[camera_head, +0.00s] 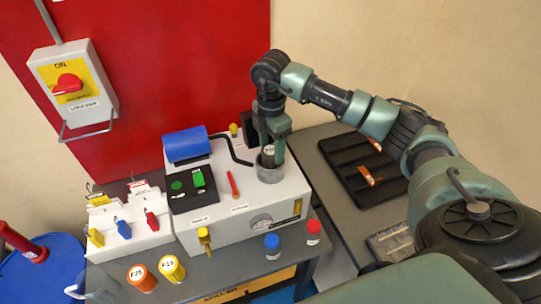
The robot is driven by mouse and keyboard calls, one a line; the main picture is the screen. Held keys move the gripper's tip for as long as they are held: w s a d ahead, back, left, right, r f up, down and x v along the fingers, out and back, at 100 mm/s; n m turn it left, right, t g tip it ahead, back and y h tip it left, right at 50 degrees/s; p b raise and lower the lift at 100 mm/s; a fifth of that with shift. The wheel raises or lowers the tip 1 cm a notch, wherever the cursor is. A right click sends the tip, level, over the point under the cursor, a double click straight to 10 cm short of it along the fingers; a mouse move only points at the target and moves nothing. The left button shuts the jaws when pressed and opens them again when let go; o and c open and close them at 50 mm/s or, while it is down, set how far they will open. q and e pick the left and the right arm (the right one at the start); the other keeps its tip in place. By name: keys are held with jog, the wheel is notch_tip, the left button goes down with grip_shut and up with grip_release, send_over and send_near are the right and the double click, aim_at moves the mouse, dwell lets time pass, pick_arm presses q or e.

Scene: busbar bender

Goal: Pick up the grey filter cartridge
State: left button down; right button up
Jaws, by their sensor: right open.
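The grey filter cartridge (268,158), dark with a pale labelled top, stands in a grey cup-like holder (269,175) on the right part of the white machine's top. My right gripper (271,150) points down over it with its fingers open around the cartridge's upper part. I cannot tell whether the fingers touch it. The cartridge's lower part is hidden in the holder. My left gripper is not in view.
The white machine (250,200) carries a blue cylinder (186,144) and a red handle (233,184). Orange (141,278) and yellow (172,268) labelled cartridges and blue (272,246) and red-capped (313,232) bottles stand in front. A black tray (350,165) lies right.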

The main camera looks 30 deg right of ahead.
jog(key=shift+f, duration=1.05)
grip_shut()
